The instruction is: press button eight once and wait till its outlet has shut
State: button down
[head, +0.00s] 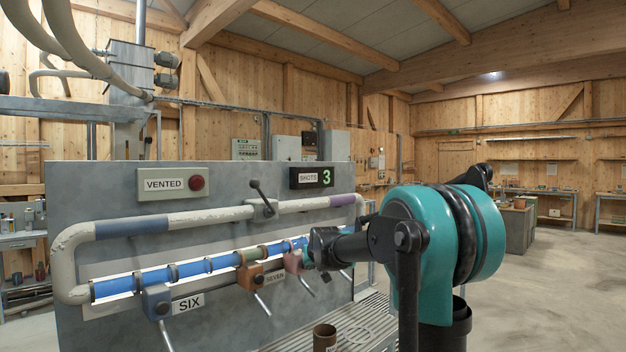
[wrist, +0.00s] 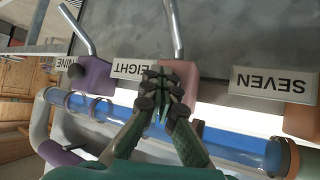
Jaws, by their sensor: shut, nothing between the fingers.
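The pink block of outlet eight (head: 293,262) sits on the blue tube, just right of the orange block. In the wrist view, which is turned upside down, the EIGHT label (wrist: 133,68) is beside the pink block (wrist: 187,75), and its metal lever (wrist: 177,30) sticks out. My gripper (wrist: 163,78) is shut and empty, its fingertips in front of the pink block; I cannot tell whether they touch it. The fingers hide the block's middle, and no button shows there. In the head view my gripper (head: 309,256) is at the pink block, mostly hidden by my arm.
The blue tube (head: 190,268) also carries the blue block at SIX (head: 157,302) and orange block at SEVEN (head: 250,276). The purple block at NINE (wrist: 91,75) is beside eight. The SHOTS display (head: 326,177) reads 3. A cup (head: 324,338) stands below.

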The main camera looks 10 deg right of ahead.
jog(key=shift+w, duration=0.1)
dwell(0.3)
jog(key=shift+w+a+r, duration=0.1)
jog(key=shift+w+a, duration=0.15)
jog(key=shift+s+d, duration=0.15)
jog(key=shift+s, duration=0.05)
dwell(0.6)
jog(key=s+d, duration=0.3)
jog(key=s, duration=0.2)
jog(key=shift+d, duration=0.3)
dwell(0.7)
jog(key=s+d+f+g, duration=0.1)
jog(key=s+f+g, duration=0.1)
jog(key=s+f, duration=0.7)
jog(key=s+f+g, duration=0.2)
jog(key=s+f, duration=0.8)
jog(key=s, duration=0.7)
jog(key=s+d+f+m+g+h, duration=0.1)
jog(key=s+f+g, duration=0.1)
jog(key=s+f, duration=0.7)
jog(key=s, duration=0.3)
jog(key=shift+s+d+f+g, duration=0.2)
jog(key=shift+s+d+g, duration=0.1)
jog(key=shift+s+d, duration=0.1)
